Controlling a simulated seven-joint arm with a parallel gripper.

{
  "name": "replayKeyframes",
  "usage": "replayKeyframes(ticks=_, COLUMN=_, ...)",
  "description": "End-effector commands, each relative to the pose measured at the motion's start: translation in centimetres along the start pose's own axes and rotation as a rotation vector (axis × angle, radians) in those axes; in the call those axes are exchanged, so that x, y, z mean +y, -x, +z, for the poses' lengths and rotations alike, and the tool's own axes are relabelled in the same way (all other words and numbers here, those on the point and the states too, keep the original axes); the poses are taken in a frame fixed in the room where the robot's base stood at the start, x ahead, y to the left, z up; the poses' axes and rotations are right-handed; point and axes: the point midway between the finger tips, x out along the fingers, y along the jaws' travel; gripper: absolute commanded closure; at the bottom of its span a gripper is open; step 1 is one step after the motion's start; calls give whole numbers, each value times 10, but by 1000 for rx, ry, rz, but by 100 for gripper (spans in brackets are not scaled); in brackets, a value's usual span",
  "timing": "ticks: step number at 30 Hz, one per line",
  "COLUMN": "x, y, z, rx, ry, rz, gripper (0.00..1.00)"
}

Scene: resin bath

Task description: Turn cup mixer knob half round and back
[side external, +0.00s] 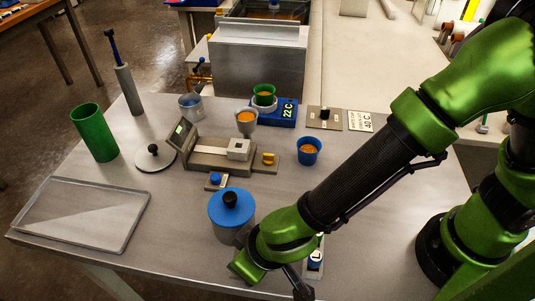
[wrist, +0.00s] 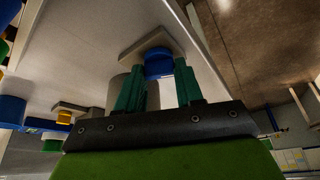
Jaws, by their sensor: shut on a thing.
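A round blue knob (wrist: 158,64) sits on a small pale plate (wrist: 150,42) in the wrist view. My gripper (wrist: 158,74) has one teal finger on either side of this knob and is shut on it. In the side view the blue knob (side external: 315,262) and its plate show at the front, just right of my wrist, which hides most of the gripper. No label shows which device this knob belongs to. A grey device with a pale block (side external: 239,149) and a yellow knob (side external: 269,158) stands farther back.
A pot with a blue lid (side external: 231,208) stands close left of my wrist. A shallow tray (side external: 48,233) lies at left. The front right table is clear.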

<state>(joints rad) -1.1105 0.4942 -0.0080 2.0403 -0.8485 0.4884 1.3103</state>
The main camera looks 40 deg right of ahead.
Motion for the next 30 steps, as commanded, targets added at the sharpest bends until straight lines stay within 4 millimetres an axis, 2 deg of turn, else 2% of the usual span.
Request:
replayKeyframes(ticks=18, x=-4, y=-1, z=0, rx=-2, ry=-546, rz=226, gripper=94)
replayKeyframes(ticks=30, x=-6, y=-2, z=-1, rx=-4, ry=-826, rz=342, gripper=94)
